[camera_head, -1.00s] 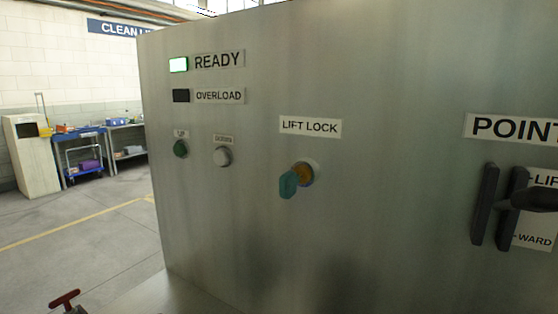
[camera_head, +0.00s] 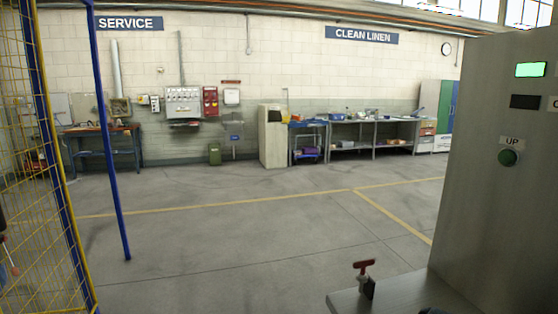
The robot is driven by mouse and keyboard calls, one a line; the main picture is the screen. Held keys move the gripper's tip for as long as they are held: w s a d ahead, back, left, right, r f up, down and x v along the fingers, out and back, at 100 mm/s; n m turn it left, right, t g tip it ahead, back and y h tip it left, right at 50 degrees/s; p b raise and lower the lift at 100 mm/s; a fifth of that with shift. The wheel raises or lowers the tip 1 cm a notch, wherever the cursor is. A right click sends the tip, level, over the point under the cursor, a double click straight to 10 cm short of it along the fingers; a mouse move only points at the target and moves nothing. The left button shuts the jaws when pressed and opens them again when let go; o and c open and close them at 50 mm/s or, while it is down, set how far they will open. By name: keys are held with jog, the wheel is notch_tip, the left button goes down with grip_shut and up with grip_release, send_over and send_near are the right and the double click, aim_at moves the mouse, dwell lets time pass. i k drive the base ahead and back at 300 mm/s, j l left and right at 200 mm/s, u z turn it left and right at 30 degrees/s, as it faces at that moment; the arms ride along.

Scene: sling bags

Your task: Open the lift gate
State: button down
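A yellow mesh panel (camera_head: 28,150) with a blue-and-yellow upright edge stands at the far left, cut off by the picture edge. A separate slanting blue post (camera_head: 108,140) stands just right of it. I cannot tell whether either belongs to the lift gate, and no label names the gate. The grey control cabinet (camera_head: 480,200) is at the right, with a lit green lamp (camera_head: 530,69), a dark lamp (camera_head: 525,102) and a green UP button (camera_head: 508,158). My gripper is not in view.
A red T-handle (camera_head: 364,266) stands on a metal ledge (camera_head: 400,290) at the cabinet's foot. The grey floor (camera_head: 240,240) between post and cabinet is clear. Workbenches (camera_head: 372,135) and a pale cabinet (camera_head: 272,138) line the far wall.

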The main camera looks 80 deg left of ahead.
aim_at(3, 226)
jog(key=u, duration=2.15)
jog(key=i+j+u, duration=0.1)
jog(key=u, duration=1.8)
jog(key=i+l+u, duration=0.15)
jog(key=i+l, duration=0.6)
jog(key=i+l+u, duration=0.1)
jog(key=i, duration=0.35)
jog(key=i+l+u, duration=0.1)
jog(key=i, duration=0.4)
jog(key=l, duration=0.1)
